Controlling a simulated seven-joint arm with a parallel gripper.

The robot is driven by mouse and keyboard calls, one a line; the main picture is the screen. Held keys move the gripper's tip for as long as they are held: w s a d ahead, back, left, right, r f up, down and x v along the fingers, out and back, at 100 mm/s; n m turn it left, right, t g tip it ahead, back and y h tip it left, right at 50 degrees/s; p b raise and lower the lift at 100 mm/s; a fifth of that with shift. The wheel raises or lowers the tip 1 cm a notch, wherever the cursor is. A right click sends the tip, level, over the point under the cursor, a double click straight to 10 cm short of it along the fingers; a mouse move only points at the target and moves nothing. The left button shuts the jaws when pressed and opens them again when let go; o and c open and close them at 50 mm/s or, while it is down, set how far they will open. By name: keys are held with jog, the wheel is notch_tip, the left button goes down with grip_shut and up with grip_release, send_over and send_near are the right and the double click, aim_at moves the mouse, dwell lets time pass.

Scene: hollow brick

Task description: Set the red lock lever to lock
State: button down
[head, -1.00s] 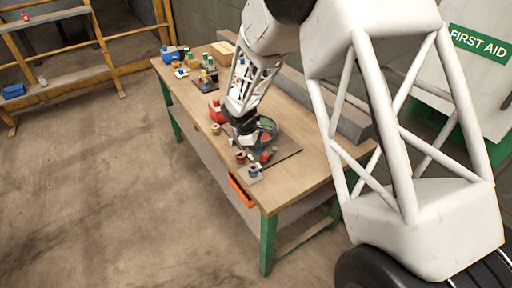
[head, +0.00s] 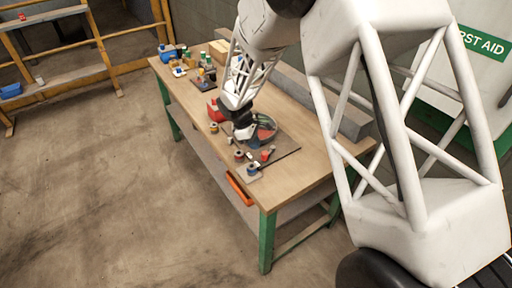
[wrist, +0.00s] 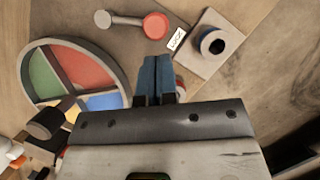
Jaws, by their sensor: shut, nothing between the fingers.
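The red lever (wrist: 155,25) shows in the wrist view as a red round end on a grey bar that runs to a grey disc (wrist: 102,18). A small white label (wrist: 176,39) with dark lettering lies beside its red end. In the head view the lever (head: 266,155) is a small red spot on the dark board. My gripper (wrist: 156,62) has its blue fingers together with nothing between them. In the wrist picture they are just below the red end, and no contact shows. In the head view my gripper (head: 243,134) is low over the board, beside the dial.
A round dial (wrist: 70,72) with coloured sectors lies left of the fingers. A black-and-blue knob (wrist: 212,42) on a grey plate is at right. A dark cylinder (wrist: 46,122) stands near the dial. Other fixtures (head: 205,72) fill the table's far end; the near end (head: 290,185) is clear.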

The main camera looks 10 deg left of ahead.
jog(key=v, duration=0.7)
jog(key=shift+w+r, duration=0.25)
jog(key=shift+r, duration=0.1)
jog(key=s+d+r+m+y, duration=0.1)
jog(key=s+d+r+m, duration=0.3)
jog(key=s+d+r, duration=0.6)
jog(key=s+d+r+m+y, duration=0.25)
jog(key=d+r+m, duration=0.4)
jog(key=d, duration=0.65)
jog(key=s+d+r+m+t, duration=0.1)
jog(key=s+d, duration=0.3)
jog(key=s, duration=0.4)
jog(key=s+d+r+m+t, duration=0.1)
jog(key=s+d+r+m, duration=0.1)
jog(key=s, duration=0.6)
jog(key=s+d+r+m, duration=0.2)
jog(key=s+d+m, duration=0.2)
jog(key=s+d, duration=0.3)
jog(key=shift+s+t+y, duration=0.4)
jog(key=shift+s+y, duration=0.05)
